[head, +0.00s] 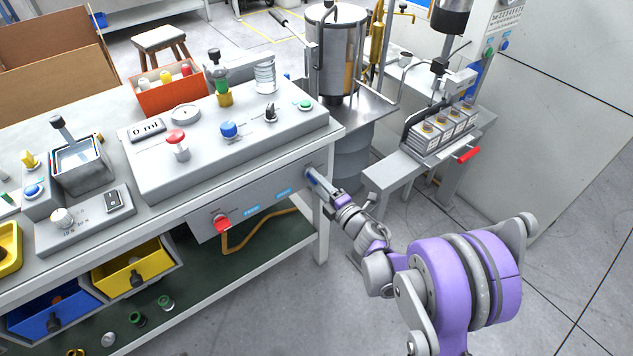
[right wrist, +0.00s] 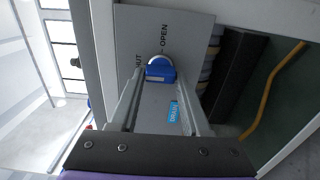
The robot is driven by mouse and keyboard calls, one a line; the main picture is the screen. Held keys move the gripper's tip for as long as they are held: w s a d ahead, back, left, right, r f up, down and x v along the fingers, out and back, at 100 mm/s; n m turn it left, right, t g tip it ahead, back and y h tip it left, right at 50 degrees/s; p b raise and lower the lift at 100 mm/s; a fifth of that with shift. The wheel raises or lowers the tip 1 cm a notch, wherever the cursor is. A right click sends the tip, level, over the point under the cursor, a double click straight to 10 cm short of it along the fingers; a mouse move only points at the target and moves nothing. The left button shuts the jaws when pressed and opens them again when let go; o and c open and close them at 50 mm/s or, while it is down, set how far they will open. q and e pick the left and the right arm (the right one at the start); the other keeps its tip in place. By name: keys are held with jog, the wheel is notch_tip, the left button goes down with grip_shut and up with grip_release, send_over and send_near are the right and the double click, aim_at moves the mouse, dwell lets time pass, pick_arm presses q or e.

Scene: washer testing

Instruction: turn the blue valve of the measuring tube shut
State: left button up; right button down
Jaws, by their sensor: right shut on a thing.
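The blue valve (right wrist: 160,72) is on a grey front panel (head: 204,228) below the bench top. In the right wrist view it sits between the fingertips of my right gripper (right wrist: 160,84), in front of a pale round hub. In the head view my right gripper (head: 313,180) reaches the panel's right end and mostly hides the valve. My right gripper is shut on the valve's handle. My left gripper is out of view.
A red valve (head: 222,223) is farther left on the same panel, with an orange hose (head: 258,234) below. A table leg (head: 321,235) stands close under the gripper. A machine with a red handle (head: 468,155) is at the right. Open floor lies between.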

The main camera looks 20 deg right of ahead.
jog(key=shift+c, duration=1.8)
grip_release()
jog(key=shift+s, duration=0.1)
jog(key=p+v, duration=0.1)
jog(key=v, duration=0.9)
jog(key=shift+s, duration=0.3)
jog(key=shift+d, duration=0.15)
